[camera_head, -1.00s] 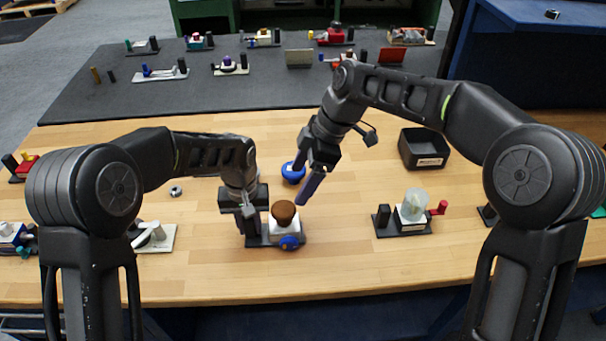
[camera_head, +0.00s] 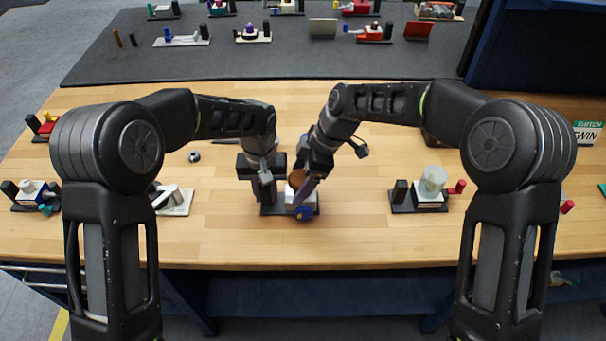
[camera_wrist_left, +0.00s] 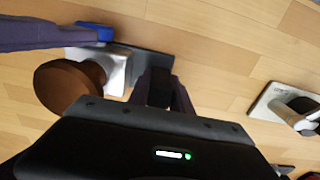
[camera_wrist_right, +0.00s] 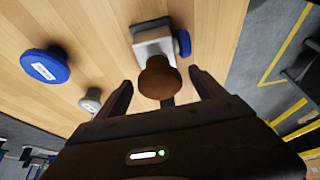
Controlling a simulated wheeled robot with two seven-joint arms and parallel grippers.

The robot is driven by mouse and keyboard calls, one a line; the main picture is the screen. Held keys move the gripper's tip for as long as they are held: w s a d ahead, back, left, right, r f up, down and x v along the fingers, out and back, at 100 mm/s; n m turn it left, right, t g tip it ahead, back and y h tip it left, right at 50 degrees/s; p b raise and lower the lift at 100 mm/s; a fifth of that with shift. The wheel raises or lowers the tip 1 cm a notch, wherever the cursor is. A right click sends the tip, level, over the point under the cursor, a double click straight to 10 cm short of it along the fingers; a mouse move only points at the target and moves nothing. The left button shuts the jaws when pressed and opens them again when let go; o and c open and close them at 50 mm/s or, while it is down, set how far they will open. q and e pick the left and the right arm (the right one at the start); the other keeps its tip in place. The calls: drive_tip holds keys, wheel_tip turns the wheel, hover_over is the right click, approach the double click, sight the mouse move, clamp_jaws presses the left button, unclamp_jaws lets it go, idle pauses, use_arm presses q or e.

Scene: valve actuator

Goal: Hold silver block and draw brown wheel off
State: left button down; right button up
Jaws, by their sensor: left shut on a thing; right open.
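The silver block (camera_head: 300,198) stands on a dark base at the front middle of the table; it also shows in the right wrist view (camera_wrist_right: 152,45). The brown wheel (camera_wrist_right: 158,80) sits on its top, and in the head view the wheel (camera_head: 297,178) is partly hidden by my right gripper. My left gripper (camera_head: 265,192) is shut on the dark post (camera_wrist_left: 160,88) at the left end of the base. My right gripper (camera_wrist_right: 163,88) is open, its fingers on either side of the wheel; contact cannot be told.
A blue knob (camera_head: 305,213) is on the block's front side. A loose blue wheel (camera_wrist_right: 45,65) and a grey ring (camera_head: 194,157) lie on the table. A fixture with a clear cover (camera_head: 432,182) stands to the right, a white one (camera_head: 178,200) to the left.

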sight(292, 178)
drive_tip(key=shift+c, duration=0.6)
drive_tip(key=c, duration=1.5)
drive_tip(key=shift+r, duration=0.15)
drive_tip(key=shift+r, duration=2.25)
